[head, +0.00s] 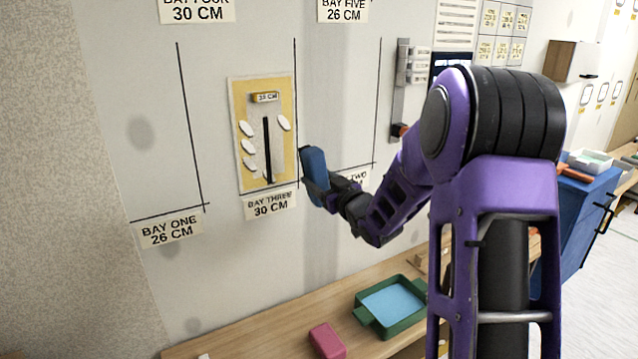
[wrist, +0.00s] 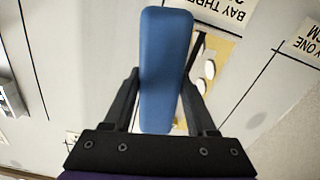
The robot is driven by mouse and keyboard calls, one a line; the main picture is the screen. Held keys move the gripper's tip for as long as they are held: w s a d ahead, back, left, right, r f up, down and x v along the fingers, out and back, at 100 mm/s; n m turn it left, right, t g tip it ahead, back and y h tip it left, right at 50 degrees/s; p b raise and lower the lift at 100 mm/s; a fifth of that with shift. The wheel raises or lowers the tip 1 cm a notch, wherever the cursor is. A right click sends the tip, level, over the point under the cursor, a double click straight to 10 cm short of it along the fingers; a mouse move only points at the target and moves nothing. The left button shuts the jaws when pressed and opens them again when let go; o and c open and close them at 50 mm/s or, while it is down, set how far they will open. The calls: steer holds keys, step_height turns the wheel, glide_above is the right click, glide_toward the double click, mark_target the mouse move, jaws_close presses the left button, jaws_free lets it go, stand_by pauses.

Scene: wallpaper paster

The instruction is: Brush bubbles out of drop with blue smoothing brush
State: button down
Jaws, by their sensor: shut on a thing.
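The blue smoothing brush (head: 314,172) is held in my gripper (head: 333,190), to the lower right of the drop in the head view. In the wrist view the brush (wrist: 165,70) stands between the two fingers of my gripper (wrist: 163,98), which are shut on it. The drop (head: 283,90) is a yellow-patterned sheet on the wall above the Bay Three label, with a 33 CM tag. Several white oval bubbles (head: 247,146) show on it, most left of a black vertical strip (head: 267,148) and one to its right. The wrist view shows part of the drop (wrist: 221,52), partly hidden by the brush.
A wooden bench (head: 262,325) runs below the wall. On it are a green tray (head: 411,321) with a light blue inside and a pink block (head: 327,341). A blue cabinet (head: 580,222) stands at the right.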

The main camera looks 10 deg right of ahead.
steer(key=shift+b+x, duration=0.6)
steer(key=shift+x, duration=2.55)
steer(key=shift+x, duration=1.25)
steer(key=shift+s, duration=0.15)
stand_by(0.9)
steer(key=shift+s+a, duration=0.5)
steer(key=shift+a, duration=1.1)
steer(key=shift+s+a, duration=0.5)
steer(key=shift+a, duration=1.1)
steer(key=shift+s+a, duration=0.5)
steer(key=shift+a, duration=1.1)
steer(key=shift+s+a, duration=0.2)
steer(key=shift+a, duration=0.45)
steer(key=shift+s+a, duration=0.2)
steer(key=shift+a, duration=0.45)
steer(key=shift+s+a, duration=0.2)
steer(key=shift+a, duration=0.45)
steer(key=shift+d, duration=0.15)
